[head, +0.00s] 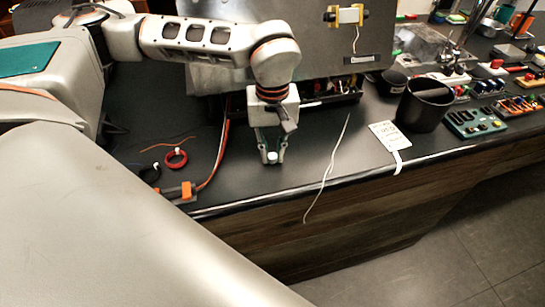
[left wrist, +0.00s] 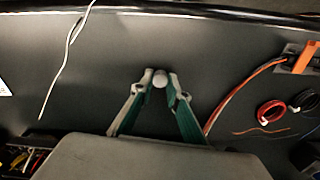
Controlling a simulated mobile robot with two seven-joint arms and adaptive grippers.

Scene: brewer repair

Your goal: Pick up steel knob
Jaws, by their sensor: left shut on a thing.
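The steel knob (head: 272,156) is a small pale round piece between the fingertips of my left gripper (head: 271,158), low over the dark bench near its front edge. In the left wrist view the knob (left wrist: 160,79) shows as a light ball between the two green-sided fingers of the left gripper (left wrist: 160,84), which are closed on it. I cannot tell whether the knob still touches the bench. My right gripper is not in view.
A red wire ring (head: 176,159) and an orange connector (head: 187,190) lie to the left. A white cable (head: 327,175) hangs over the front edge to the right. A white tag (head: 390,135), a black bin (head: 424,104) and an open machine (head: 345,92) stand further right and behind.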

